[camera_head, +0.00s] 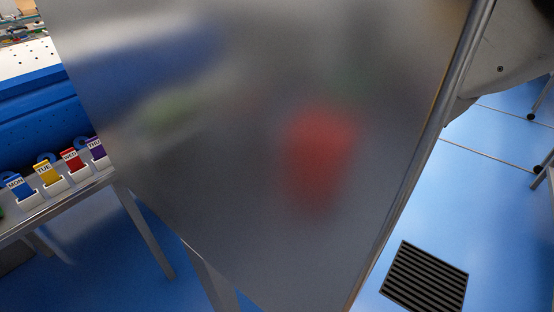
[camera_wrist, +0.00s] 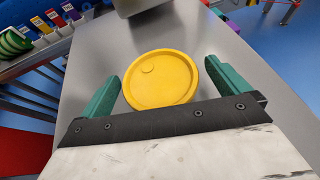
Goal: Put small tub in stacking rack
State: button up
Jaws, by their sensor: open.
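In the wrist view a round yellow tub or lid (camera_wrist: 160,82) with a raised rim and a small circle on its face rests on a grey metal surface (camera_wrist: 235,62). I cannot tell its depth or whether it is the small tub. My gripper (camera_wrist: 163,68) is open, with one teal finger on each side of the yellow piece. A gap shows at the left finger; the right finger is close to the rim, contact unclear. In the head view neither the yellow piece nor my gripper shows. I cannot make out a stacking rack in either view.
A large grey panel (camera_head: 230,190) with blurred colours fills the head view's middle. Left of it, a bench holds blue (camera_head: 21,187), yellow (camera_head: 48,173), red (camera_head: 73,160) and purple (camera_head: 97,148) day cards. A dark floor grate (camera_head: 425,277) lies at lower right on open blue floor.

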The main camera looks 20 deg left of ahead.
jog(key=v, duration=1.1)
